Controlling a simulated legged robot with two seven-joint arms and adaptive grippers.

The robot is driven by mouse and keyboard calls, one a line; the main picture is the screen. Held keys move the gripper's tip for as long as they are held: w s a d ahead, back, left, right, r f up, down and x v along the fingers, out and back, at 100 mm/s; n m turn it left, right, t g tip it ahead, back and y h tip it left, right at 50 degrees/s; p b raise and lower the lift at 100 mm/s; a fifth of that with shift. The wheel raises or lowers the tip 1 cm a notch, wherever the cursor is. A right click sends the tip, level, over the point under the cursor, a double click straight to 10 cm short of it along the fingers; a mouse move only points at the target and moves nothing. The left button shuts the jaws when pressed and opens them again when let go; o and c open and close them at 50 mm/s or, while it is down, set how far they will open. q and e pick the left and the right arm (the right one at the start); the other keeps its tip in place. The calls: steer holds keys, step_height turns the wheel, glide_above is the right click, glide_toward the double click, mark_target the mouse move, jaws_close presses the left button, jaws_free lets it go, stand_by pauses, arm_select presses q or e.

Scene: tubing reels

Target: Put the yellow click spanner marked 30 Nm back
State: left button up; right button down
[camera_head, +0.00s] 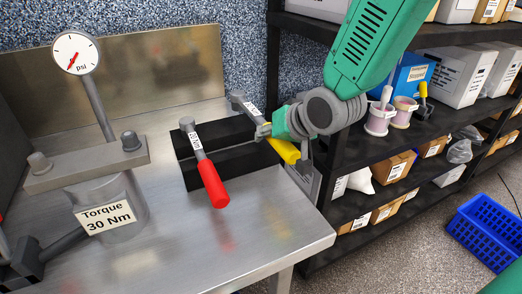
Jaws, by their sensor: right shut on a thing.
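The yellow-handled spanner (284,149) is at the right end of the black holder (233,162) on the metal bench. Its grey head with a white label points up and left, and the label is too small to read. My right gripper (266,131) is shut on this spanner near where the handle meets the shaft. I cannot tell whether the spanner rests in the holder or is just above it. A red-handled spanner (212,182) marked 20 Nm lies across the holder to the left.
A press-like fixture (120,205) labelled Torque 30 Nm, with a psi gauge (76,54), stands on the bench (270,225) at left. A dark shelf rack (345,160) with boxes and reels is close on the right. A blue crate (487,232) sits on the floor.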

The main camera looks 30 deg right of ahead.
mark_target(261, 157)
steer(key=shift+w+f, duration=0.15)
steer(key=shift+f, duration=0.5)
step_height(261, 157, down, 3)
steer(key=shift+r+b, duration=0.1)
steer(key=shift+b, duration=0.2)
steer(key=shift+f, duration=0.4)
steer(key=c, duration=1.3)
jaws_free()
